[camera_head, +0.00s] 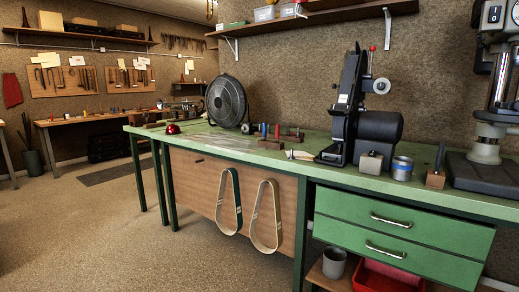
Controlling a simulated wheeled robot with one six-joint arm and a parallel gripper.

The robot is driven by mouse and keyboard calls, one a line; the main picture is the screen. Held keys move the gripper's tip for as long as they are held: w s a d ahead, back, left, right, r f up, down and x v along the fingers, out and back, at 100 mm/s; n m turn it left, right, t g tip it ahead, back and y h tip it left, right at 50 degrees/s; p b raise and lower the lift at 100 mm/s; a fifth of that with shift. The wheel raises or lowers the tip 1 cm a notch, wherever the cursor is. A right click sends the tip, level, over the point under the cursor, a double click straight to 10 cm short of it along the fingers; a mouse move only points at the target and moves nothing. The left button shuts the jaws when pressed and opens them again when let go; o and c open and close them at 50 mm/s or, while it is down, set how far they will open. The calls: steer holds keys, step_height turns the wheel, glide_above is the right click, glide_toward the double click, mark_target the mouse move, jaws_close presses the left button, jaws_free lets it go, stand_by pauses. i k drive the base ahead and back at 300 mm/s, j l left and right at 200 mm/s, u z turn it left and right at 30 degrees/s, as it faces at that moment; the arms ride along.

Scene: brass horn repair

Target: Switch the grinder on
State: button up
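The grinder (341,120) is a black upright machine on the green workbench (275,156), right of the picture's middle. It has a rounded black motor housing (381,126) on its right side, a pale wheel (381,86) near the top and a red-tipped lever (372,48) above it. I cannot make out a switch or whether it is running. My gripper does not show in this view.
A black fan (226,101) and small tools stand left of the grinder. A metal block (371,163), a grey cup (402,168) and a drill press (489,140) stand right. Belts (266,216) hang in front; green drawers (395,222) sit below. The floor (120,235) at left is clear.

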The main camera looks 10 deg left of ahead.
mark_target(372, 154)
steer(key=i+j, duration=0.2)
steer(key=i, duration=0.25)
steer(key=i+j, duration=0.2)
steer(key=i, duration=0.2)
steer(key=u, duration=0.05)
